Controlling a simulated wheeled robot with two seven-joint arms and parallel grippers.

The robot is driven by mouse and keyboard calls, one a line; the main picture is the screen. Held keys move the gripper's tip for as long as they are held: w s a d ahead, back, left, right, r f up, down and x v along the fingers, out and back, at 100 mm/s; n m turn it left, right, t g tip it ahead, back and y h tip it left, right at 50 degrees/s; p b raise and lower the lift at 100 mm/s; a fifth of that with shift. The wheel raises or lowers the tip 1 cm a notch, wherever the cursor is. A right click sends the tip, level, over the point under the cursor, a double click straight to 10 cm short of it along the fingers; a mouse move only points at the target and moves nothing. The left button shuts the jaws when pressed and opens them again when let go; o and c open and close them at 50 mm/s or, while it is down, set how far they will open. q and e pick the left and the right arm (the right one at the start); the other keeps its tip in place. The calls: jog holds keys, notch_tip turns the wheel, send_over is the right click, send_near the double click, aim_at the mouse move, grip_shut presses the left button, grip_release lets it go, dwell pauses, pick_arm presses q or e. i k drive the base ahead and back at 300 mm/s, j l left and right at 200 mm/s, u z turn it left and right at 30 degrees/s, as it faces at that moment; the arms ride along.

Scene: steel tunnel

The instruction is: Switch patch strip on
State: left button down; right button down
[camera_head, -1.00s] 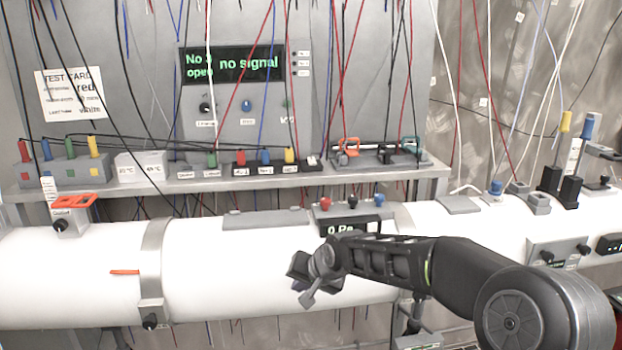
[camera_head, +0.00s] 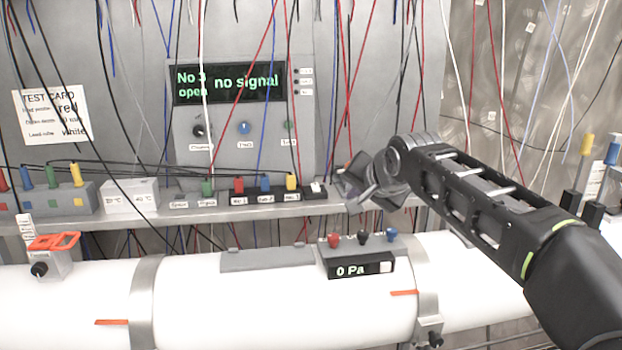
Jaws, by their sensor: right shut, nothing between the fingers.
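The patch strip (camera_head: 222,200) lies on the grey shelf, a row of dark labelled sockets with green, red, blue and yellow plugs standing in it. At its right end is a small dark block with a white-topped rocker switch (camera_head: 314,188); which way the rocker is tipped is too small to tell. My right gripper (camera_head: 352,190) is shut and empty, just right of the switch in the picture, seemingly apart from it. The gripper and arm hide the shelf to the right of the strip. My left gripper is not in view.
The panel display (camera_head: 229,83) reads "No 3 open" and "no signal". Thin wires hang before the panel. Below the shelf, a white pipe (camera_head: 215,300) carries a gauge (camera_head: 358,268) reading 0 Pa, with red, black and blue knobs. A second plug block (camera_head: 55,198) stands left.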

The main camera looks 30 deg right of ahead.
aim_at(315, 187)
jog(key=i+l, duration=0.2)
jog(key=i, duration=0.25)
jog(key=i+l, duration=0.15)
jog(key=i, duration=0.35)
